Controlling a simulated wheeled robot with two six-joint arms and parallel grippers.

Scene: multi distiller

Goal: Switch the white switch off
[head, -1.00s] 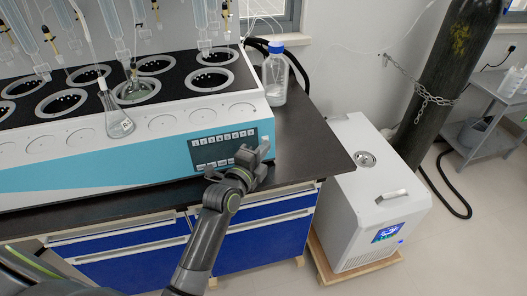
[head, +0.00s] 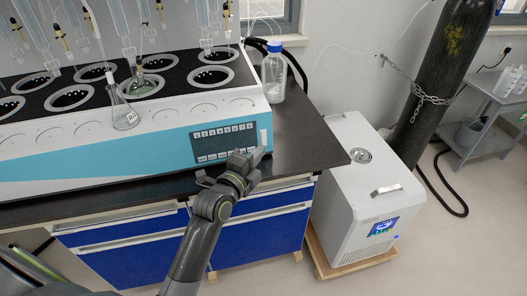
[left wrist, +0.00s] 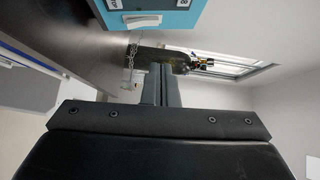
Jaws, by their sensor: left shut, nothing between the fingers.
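The white switch (head: 264,137) is a small upright piece at the right end of the distiller's blue front, beside the dark control panel (head: 223,142). In the left wrist view the white switch (left wrist: 142,20) shows near the top on the blue face. I cannot tell which way it is set. My left gripper (head: 256,157) is just below and in front of the switch, apparently apart from it. Its fingers are together and empty, and they also show in the left wrist view (left wrist: 161,86). My right gripper is out of view.
The distiller (head: 90,150) stands on a dark bench (head: 315,150) above blue drawers (head: 265,236). A blue-capped bottle (head: 274,75) stands at its right end. A white chiller (head: 365,205) on a wooden base is on the floor to the right, by a chained gas cylinder (head: 440,75).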

